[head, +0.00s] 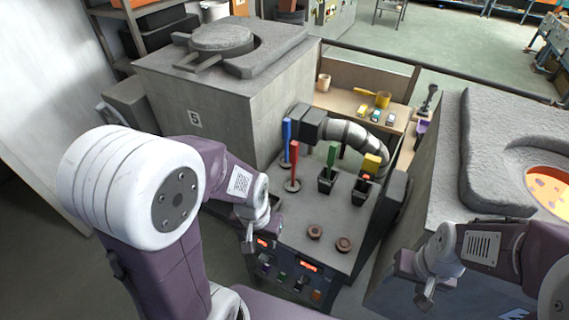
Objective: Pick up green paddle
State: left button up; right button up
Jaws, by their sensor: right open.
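The green paddle (333,154) stands upright in a small black holder (326,182) on the grey bench top. A yellow paddle (371,163) stands in a similar holder to its right. A red paddle (294,153) and a blue paddle (287,129) stand on round bases to its left. My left gripper (252,236) is at the bench's front left edge, below and left of the green paddle; its fingers are mostly hidden. My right gripper (414,282) is open and empty, right of the bench and apart from the paddles.
A large grey block furnace (210,110) stands behind left. A curved metal pipe (350,133) runs behind the paddles. Two brown knobs (315,232) sit at the bench front. A stone basin with glowing orange contents (548,186) is at right. A shelf (345,103) holds cups.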

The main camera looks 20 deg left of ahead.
aim_at(333, 148)
jog(key=u, duration=0.2)
jog(key=z, duration=1.1)
jog(key=u, duration=1.1)
jog(key=i+j+z, duration=0.1)
jog(key=j+z, duration=0.15)
jog(key=j, duration=0.15)
jog(key=i+j+z, duration=0.25)
jog(key=i+j, duration=0.15)
